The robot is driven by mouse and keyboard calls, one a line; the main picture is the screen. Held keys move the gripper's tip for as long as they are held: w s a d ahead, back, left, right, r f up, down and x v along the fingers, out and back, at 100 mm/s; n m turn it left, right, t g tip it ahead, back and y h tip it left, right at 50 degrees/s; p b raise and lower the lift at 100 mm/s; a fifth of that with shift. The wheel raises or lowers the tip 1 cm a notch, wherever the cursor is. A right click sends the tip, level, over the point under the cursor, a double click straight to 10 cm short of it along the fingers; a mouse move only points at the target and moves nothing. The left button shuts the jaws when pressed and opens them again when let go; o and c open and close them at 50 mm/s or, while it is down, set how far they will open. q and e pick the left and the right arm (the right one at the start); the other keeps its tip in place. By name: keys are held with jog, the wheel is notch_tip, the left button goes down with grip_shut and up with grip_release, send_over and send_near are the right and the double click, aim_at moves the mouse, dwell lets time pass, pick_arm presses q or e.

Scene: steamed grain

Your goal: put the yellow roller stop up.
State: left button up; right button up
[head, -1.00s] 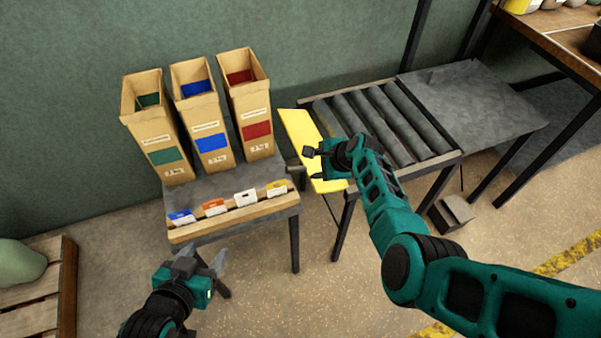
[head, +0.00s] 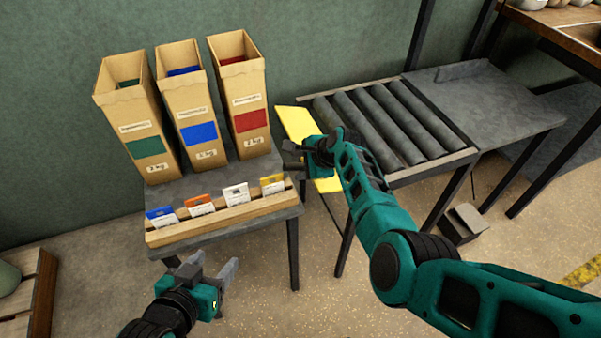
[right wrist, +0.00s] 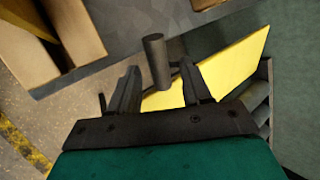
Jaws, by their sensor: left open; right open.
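The yellow roller stop (head: 299,123) is a flat yellow plate at the left end of the roller table, slanting down and outward from the rollers. It also shows in the right wrist view (right wrist: 235,66), with a dark cylindrical handle (right wrist: 157,60) standing out near it. My right gripper (head: 290,158) is at the plate's left side, partly covering it. In the right wrist view its open fingers (right wrist: 160,88) stand on either side of the handle, which does not look clamped. My left gripper (head: 217,278) is open and empty, low in front of the small table.
Three tall cardboard boxes (head: 193,130) stand on the small grey table (head: 215,190) at the left, behind a wooden rack (head: 215,215) with several cards. The roller table (head: 390,120) stands right of it, joined to a grey bench (head: 490,110). A small box (head: 463,222) lies on the floor.

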jog(key=shift+w+a+f+b, duration=0.15)
jog(key=shift+f+b, duration=0.15)
grip_shut()
dwell(0.5)
